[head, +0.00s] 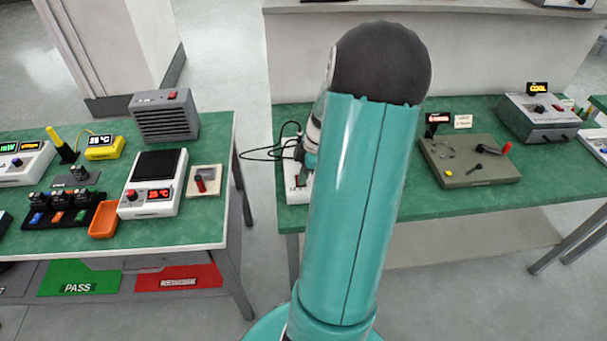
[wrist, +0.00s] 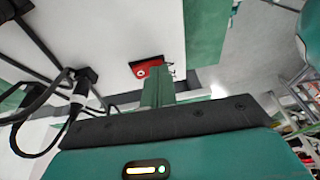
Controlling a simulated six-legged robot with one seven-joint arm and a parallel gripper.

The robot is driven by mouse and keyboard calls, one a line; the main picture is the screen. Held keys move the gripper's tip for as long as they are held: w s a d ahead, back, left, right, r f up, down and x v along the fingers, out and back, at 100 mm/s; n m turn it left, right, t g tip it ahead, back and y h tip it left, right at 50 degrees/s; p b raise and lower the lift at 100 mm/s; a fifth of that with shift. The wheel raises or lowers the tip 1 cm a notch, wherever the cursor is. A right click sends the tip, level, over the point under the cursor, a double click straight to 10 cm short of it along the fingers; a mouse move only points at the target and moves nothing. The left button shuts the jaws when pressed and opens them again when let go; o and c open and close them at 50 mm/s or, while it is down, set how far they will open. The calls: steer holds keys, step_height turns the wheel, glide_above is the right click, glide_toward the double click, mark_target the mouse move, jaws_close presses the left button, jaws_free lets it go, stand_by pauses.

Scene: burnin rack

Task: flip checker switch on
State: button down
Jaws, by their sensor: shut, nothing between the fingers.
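A red rocker switch (wrist: 150,68) in a dark surround sits on a white unit (wrist: 110,35) in the wrist view. I take this to be the checker switch, though I cannot read a label on it. My gripper (wrist: 157,86) is shut and empty. Its teal fingers point at the switch and overlap its lower edge in the picture; I cannot tell whether they touch it. In the head view the white unit (head: 294,190) stands at the left end of the right-hand bench, mostly hidden by my arm. The switch is not clear there.
Black plugs (wrist: 85,82) with cables enter the white unit left of the fingers. A loose black cable (head: 262,153) hangs over the bench's left edge. An olive fixture (head: 466,170) stands further right on the green bench top (head: 400,207). A gap separates the two benches.

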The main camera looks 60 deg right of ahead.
steer(key=shift+w+d+r, duration=0.15)
steer(key=shift+w+d, duration=0.35)
steer(key=shift+d, duration=0.05)
steer(key=shift+r, duration=0.1)
